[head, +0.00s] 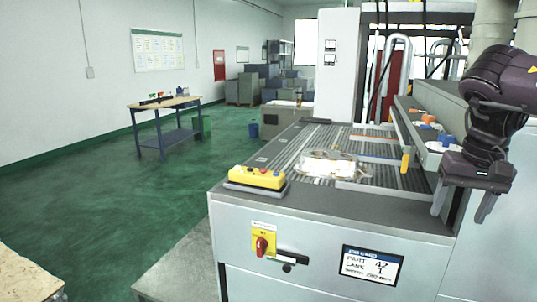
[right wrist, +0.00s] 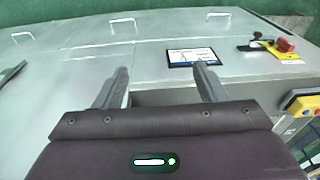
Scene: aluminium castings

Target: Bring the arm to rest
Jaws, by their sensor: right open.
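My right arm comes in at the right of the head view, bent downward. Its gripper (head: 462,203) is open, its two fingers apart with nothing between them. It hangs beside the right end of the machine's top, over the front edge. In the right wrist view the open fingers (right wrist: 160,88) point towards the grey front panels of the machine (right wrist: 110,60). No object touches the fingers there. My left gripper is not in either view.
The machine's slatted top (head: 330,150) bears a bright casting (head: 328,164). A yellow control box (head: 257,178) sits at its front left corner. A red switch (head: 262,246) and a label screen (head: 372,265) are on the front. A workbench (head: 165,115) stands at the back left; green floor between is clear.

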